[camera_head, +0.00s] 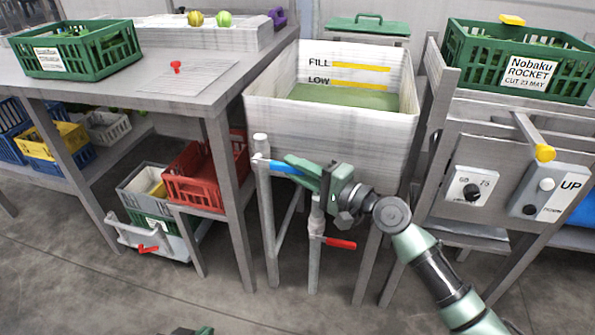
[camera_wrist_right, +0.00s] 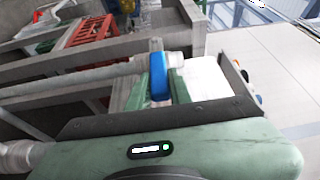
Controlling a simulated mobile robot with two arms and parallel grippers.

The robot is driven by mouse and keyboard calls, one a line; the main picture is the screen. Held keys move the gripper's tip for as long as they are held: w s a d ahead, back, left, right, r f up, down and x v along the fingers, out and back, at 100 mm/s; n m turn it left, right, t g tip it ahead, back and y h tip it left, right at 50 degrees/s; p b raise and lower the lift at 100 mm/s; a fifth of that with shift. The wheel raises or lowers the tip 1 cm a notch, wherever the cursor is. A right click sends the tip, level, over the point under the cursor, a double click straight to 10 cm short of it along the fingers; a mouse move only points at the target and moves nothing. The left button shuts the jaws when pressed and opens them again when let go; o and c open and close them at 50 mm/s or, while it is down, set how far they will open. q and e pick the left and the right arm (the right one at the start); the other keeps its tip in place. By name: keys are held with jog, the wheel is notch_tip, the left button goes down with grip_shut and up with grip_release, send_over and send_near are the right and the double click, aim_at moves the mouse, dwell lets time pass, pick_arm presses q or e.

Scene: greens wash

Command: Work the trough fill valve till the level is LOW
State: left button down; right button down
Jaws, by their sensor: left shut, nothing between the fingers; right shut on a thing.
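The trough (camera_head: 330,125) is a pale grey-white basin with yellow FILL (camera_head: 361,67) and LOW (camera_head: 360,84) bars on its back wall. The green surface inside meets the back wall at about the LOW bar; the exact gap is too small to tell. The blue valve handle (camera_head: 284,168) is on the pipe at the trough's front left. My right gripper (camera_head: 297,165) is shut on this handle, which shows between the fingers in the right wrist view (camera_wrist_right: 158,76). My left gripper (camera_head: 192,331) barely shows at the bottom edge, shut and away from the valve.
A red lever (camera_head: 340,243) sits on a second pipe below my right gripper. A worktable (camera_head: 200,95) stands left with a green crate (camera_head: 75,50). A red crate (camera_head: 200,178) is beneath. A panel with a dial (camera_head: 470,190) and a green rocket crate (camera_head: 520,60) stand right.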

jog(key=shift+s+a+r, duration=0.15)
jog(key=shift+a, duration=0.15)
jog(key=c, duration=1.5)
grip_release()
jog(key=shift+o, duration=1.1)
jog(key=shift+a, duration=0.25)
jog(key=shift+d, duration=0.45)
jog(key=v, duration=0.6)
jog(key=shift+s+d, duration=0.1)
pick_arm(q)
jog(key=shift+s+a+f, duration=0.2)
jog(key=shift+s+f, duration=0.05)
jog(key=shift+s, duration=0.1)
pick_arm(e)
jog(key=shift+s+d, duration=0.3)
